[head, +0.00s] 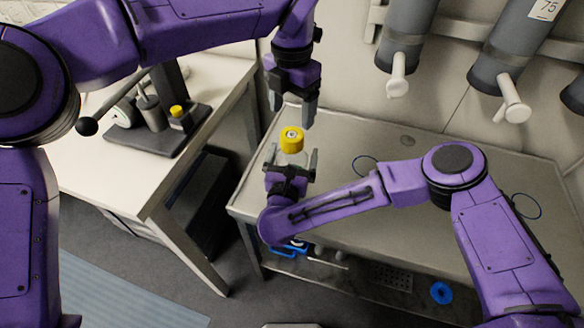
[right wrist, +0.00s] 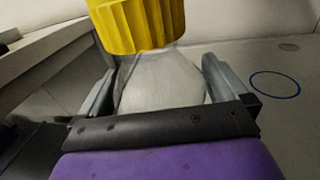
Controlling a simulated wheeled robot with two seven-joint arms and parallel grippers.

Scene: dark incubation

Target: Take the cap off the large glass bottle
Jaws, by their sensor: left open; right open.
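The large glass bottle (right wrist: 160,82) is clear and stands on the grey metal bench. Its ribbed yellow cap (head: 291,139) is on its top; the cap also fills the top of the right wrist view (right wrist: 138,22). My right gripper (head: 293,163) is open, with its fingers on either side of the bottle below the cap. In the right wrist view a gap shows between the bottle and the right finger; contact on the left side is unclear. My left gripper (head: 293,115) is open and points down above the cap. The bottle's lower part is hidden by my right gripper.
Grey cylinders with white handles (head: 398,75) hang on the wall at the back right. Blue rings (head: 365,166) mark the bench. Bench space behind the bottle is clear.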

